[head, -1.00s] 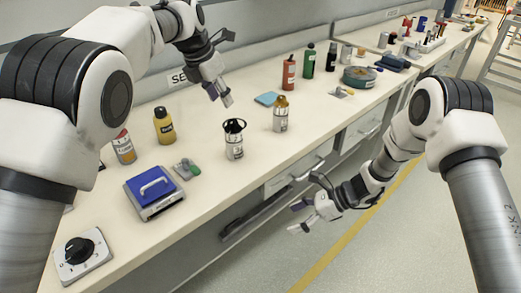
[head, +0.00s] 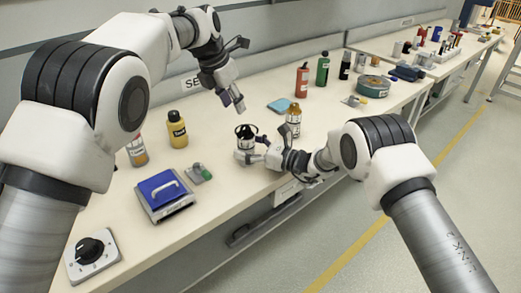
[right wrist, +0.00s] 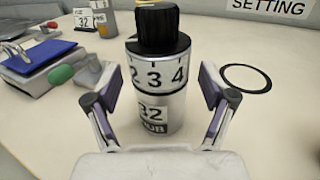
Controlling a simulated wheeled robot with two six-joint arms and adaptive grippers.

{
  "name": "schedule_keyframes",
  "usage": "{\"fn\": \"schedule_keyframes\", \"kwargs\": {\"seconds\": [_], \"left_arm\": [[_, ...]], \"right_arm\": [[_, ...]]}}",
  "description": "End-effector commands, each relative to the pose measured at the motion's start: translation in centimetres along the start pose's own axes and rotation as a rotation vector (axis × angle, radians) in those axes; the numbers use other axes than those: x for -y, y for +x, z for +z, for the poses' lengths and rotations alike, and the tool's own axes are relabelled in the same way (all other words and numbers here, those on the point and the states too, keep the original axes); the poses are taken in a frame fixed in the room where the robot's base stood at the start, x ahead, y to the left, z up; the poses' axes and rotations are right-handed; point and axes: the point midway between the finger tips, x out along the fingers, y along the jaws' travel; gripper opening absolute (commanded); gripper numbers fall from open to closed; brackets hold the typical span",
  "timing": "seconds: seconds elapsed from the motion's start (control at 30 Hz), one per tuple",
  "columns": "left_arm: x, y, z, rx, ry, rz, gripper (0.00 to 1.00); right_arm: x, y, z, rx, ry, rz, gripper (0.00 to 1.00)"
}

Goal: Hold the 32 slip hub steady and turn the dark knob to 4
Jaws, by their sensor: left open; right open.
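The slip hub (right wrist: 155,112) is a silver upright cylinder labelled 32 HUB. Its dark knob (right wrist: 158,28) is ribbed and sits on top. The digits 2, 3 and 4 show on the band below it, with 3 facing the camera; I cannot make out a pointer. In the head view the hub (head: 246,143) stands near the bench's front edge. My right gripper (right wrist: 156,106) is open, with a finger on either side of the hub's lower body and gaps visible. It also shows in the head view (head: 250,156). My left gripper (head: 235,101) is open above and slightly behind the hub.
A yellow bottle (head: 177,129), a blue-topped block with a handle (head: 163,194) and a dial box (head: 92,252) stand to the left. An orange-capped canister (head: 293,121) stands right of the hub. A thin dark ring (right wrist: 246,79) lies on the bench (head: 115,205).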

Motion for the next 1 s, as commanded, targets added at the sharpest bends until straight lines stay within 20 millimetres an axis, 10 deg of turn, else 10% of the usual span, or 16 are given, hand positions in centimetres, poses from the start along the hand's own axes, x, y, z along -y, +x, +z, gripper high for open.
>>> {"fn": "schedule_keyframes", "kwargs": {"seconds": [0.3, 0.5, 0.8, 1.0], "left_arm": [[0.0, 0.0, 0.0, 0.0, 0.0, 0.0, 0.42], [0.0, 0.0, 0.0, 0.0, 0.0, 0.0, 0.42], [0.4, 0.0, -0.1, -0.005, 0.133, -0.02, 0.56], [5.4, -1.5, 2.1, 0.203, 0.535, -0.275, 0.56]], "right_arm": [[0.0, 0.6, 0.0, -0.001, 0.0, -0.001, 0.79], [0.0, 0.6, 0.0, -0.001, 0.0, -0.001, 0.1], [0.0, 0.5, 0.0, -0.001, 0.0, -0.001, 0.1], [0.0, 0.5, 0.0, -0.001, 0.0, -0.001, 0.1]]}}
